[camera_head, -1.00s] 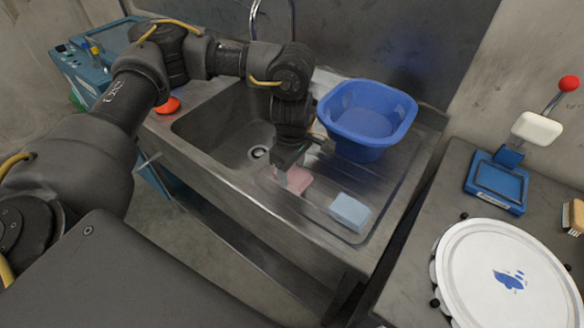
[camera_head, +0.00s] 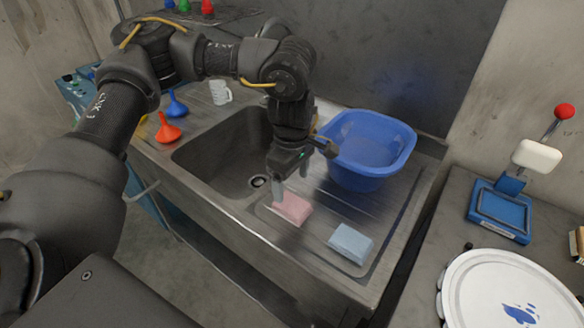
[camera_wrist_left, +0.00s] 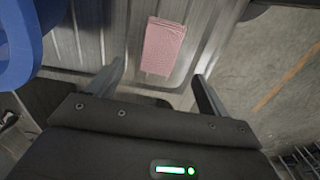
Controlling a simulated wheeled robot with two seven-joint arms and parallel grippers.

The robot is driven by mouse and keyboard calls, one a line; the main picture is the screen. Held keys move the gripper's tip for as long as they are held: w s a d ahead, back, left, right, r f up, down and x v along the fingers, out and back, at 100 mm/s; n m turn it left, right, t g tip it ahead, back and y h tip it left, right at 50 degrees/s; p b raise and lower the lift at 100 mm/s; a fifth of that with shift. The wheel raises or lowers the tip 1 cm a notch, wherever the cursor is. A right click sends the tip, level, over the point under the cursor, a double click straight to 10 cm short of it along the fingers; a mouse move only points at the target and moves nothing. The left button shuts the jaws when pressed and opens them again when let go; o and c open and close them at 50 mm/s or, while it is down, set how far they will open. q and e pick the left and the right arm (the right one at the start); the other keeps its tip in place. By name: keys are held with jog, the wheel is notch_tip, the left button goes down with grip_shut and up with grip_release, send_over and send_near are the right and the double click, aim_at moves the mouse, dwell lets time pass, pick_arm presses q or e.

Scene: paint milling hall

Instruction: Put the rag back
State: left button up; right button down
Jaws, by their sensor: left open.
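A folded pink rag (camera_head: 291,209) lies flat on the sink's ribbed drainboard, just right of the basin. In the left wrist view the pink rag (camera_wrist_left: 163,46) lies beyond the fingertips, between their lines. My left gripper (camera_head: 291,182) is open and empty, pointing down just above the rag; one finger overlaps the rag's left edge in the head view. I cannot tell the exact gap. A folded light blue cloth (camera_head: 351,243) lies on the drainboard, to the right and nearer. My right gripper is not in view.
A blue basin (camera_head: 368,150) stands at the back of the drainboard, close to my left gripper. Orange (camera_head: 167,130) and blue (camera_head: 176,104) funnels and a white mug (camera_head: 220,92) stand left of the sink bowl. A scale-like blue device (camera_head: 500,208) and a white lid (camera_head: 505,290) are at right.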

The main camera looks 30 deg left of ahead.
pick_arm(q)
notch_tip(320, 180, up, 5)
jog(key=shift+r, duration=0.1)
dwell(0.6)
